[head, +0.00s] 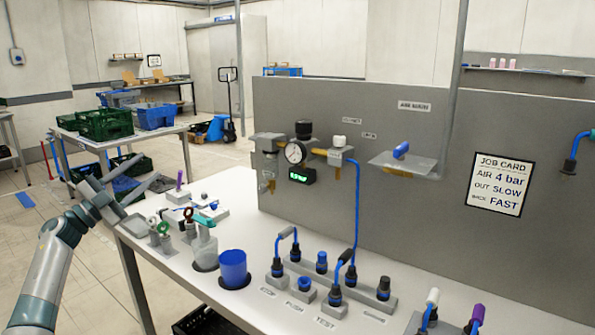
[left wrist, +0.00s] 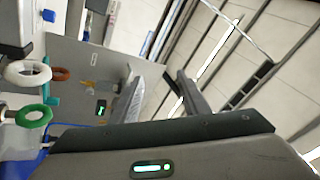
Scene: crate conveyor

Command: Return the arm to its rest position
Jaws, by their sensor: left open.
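My left arm (head: 50,262) comes in from the left in the head view. Its gripper (head: 147,170) is raised beside the left end of the white workbench (head: 215,290). The two fingers are spread apart with nothing between them. In the left wrist view the open fingers (left wrist: 160,80) point up the picture, with no object in the gap. My right gripper does not show.
Close to the gripper stand ring-topped pieces; a white ring (left wrist: 28,72) and green ring (left wrist: 33,116) show in the wrist view. A blue cup (head: 233,267) and hose fittings (head: 335,292) stand on the bench. A grey panel (head: 400,180) rises behind. Green crates (head: 104,124) stand on a back table.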

